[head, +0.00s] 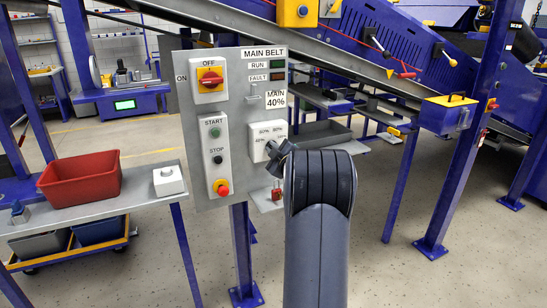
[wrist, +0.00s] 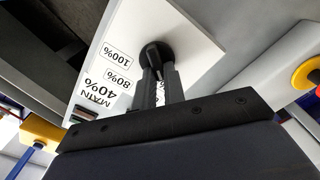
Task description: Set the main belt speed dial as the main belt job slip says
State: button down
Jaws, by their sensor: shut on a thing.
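The main belt speed dial is a black knob (wrist: 155,54) on a pale box (head: 258,148) low on the right of the grey MAIN BELT panel (head: 232,100). My gripper (head: 272,149) reaches it from the front and hides most of the knob in the head view. In the wrist view, the two dark fingers (wrist: 160,82) are shut on the knob. Percent labels surround the dial; 80% (wrist: 117,76) and 100% (wrist: 118,49) read in the wrist view. The job slip (head: 275,100) above reads MAIN 40%. I cannot tell where the knob points.
The panel also carries a red OFF/ON switch (head: 210,79), a START and STOP station (head: 216,158) and RUN and FAULT lamps (head: 277,70). A red bin (head: 80,178) and a white box with a button (head: 168,181) stand on the left bench.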

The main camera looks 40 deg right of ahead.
jog(key=shift+f+n+b, duration=0.1)
jog(key=shift+n+b, duration=0.35)
jog(key=shift+n, duration=0.15)
jog(key=c, duration=1.5)
grip_release()
jog(key=v, duration=1)
jog(key=shift+s+a+b, duration=0.1)
jog(key=shift+s+b, duration=0.25)
jog(key=shift+s, duration=0.05)
